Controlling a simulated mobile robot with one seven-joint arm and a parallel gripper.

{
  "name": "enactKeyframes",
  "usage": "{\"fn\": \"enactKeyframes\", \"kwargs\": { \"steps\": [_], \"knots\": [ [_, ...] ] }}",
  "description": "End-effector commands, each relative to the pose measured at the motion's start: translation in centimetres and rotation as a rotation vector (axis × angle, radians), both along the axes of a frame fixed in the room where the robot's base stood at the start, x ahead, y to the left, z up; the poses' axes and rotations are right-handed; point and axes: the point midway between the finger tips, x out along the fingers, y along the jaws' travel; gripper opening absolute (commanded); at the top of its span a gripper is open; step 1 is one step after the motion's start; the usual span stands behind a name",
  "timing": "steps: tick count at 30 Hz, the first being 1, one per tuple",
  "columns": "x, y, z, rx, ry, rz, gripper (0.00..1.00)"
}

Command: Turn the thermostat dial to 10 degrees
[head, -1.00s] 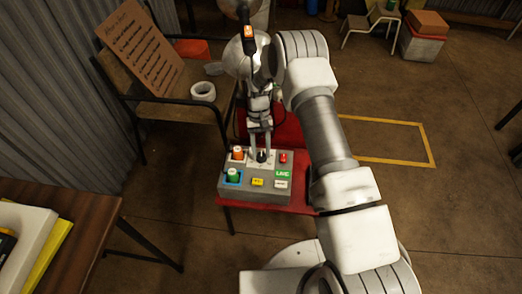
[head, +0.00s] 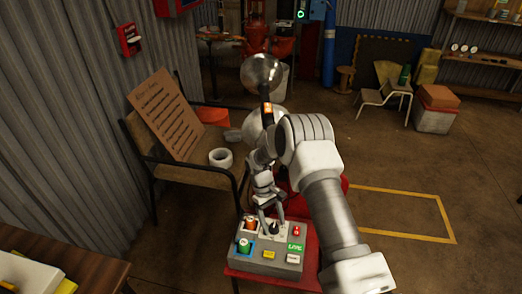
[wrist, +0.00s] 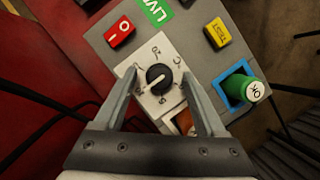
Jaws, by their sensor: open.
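The thermostat dial is a round black knob (wrist: 159,76) with a white pointer mark, on a pale plate (wrist: 150,52) with printed numbers on a grey control box. The numbers are partly hidden and hard to read. In the head view the dial (head: 274,228) sits near the box's far edge. My gripper (wrist: 166,88) is open, with one finger on each side of the dial and a visible gap to it. In the head view my gripper (head: 271,218) is right over the dial.
The grey box (head: 240,262) stands on a red surface (head: 312,262). A bench with a cardboard sign (head: 166,112) stands behind left.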

Motion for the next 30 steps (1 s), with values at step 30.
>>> {"fn": "enactKeyframes", "kwargs": {
  "steps": [30],
  "knots": [
    [0.4,3.9,9.2,0.0,-0.004,0.735,0.73]
  ]
}}
